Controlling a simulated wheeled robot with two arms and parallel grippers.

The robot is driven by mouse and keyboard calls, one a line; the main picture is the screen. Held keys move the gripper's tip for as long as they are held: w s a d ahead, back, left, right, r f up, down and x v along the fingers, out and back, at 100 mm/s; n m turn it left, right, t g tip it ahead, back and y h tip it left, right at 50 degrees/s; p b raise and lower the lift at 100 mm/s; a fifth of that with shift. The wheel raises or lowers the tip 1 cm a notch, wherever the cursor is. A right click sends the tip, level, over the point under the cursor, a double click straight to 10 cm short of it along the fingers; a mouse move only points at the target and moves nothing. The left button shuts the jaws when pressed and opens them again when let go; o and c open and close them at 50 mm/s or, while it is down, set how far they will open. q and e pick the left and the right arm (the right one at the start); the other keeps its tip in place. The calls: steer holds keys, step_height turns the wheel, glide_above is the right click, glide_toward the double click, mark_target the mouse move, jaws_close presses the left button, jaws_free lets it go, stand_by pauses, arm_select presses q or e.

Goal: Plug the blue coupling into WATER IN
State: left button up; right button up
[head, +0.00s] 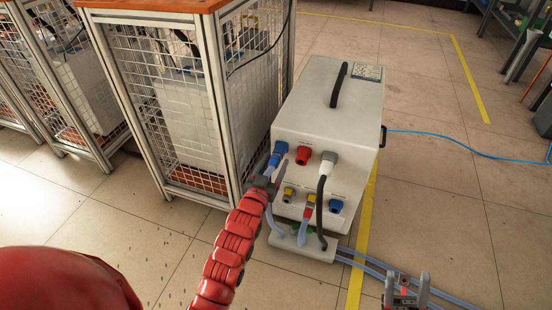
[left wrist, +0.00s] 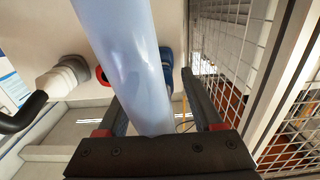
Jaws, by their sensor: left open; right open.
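The white heater cabinet (head: 318,115) stands on the floor with two rows of ports on its front. A blue coupling or port (head: 276,157) is at the upper left of that front; the same blue shows in the left wrist view (left wrist: 166,62). My left gripper (head: 272,174) is open just in front of it. I cannot tell whether the coupling is seated. Port labels are unreadable. My right gripper (head: 404,290) is open, low at the right.
A red port (head: 303,155) and a white plug (head: 328,161) with a black cable sit beside the blue one. Yellow fittings (head: 289,195) and a blue one (head: 336,206) are below. A mesh cage (head: 165,110) stands close on the left. Open floor lies to the right.

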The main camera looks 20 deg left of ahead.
mark_target(271, 169)
stand_by(0.7)
arm_select(q)
steer(key=shift+p, duration=0.4)
steer(key=shift+p, duration=0.35)
stand_by(0.4)
jaws_close()
stand_by(0.3)
steer(key=shift+s, duration=0.1)
stand_by(1.2)
steer(key=shift+s+a+p, duration=0.1)
steer(key=shift+s+p, duration=1.25)
steer(key=shift+s, duration=1.55)
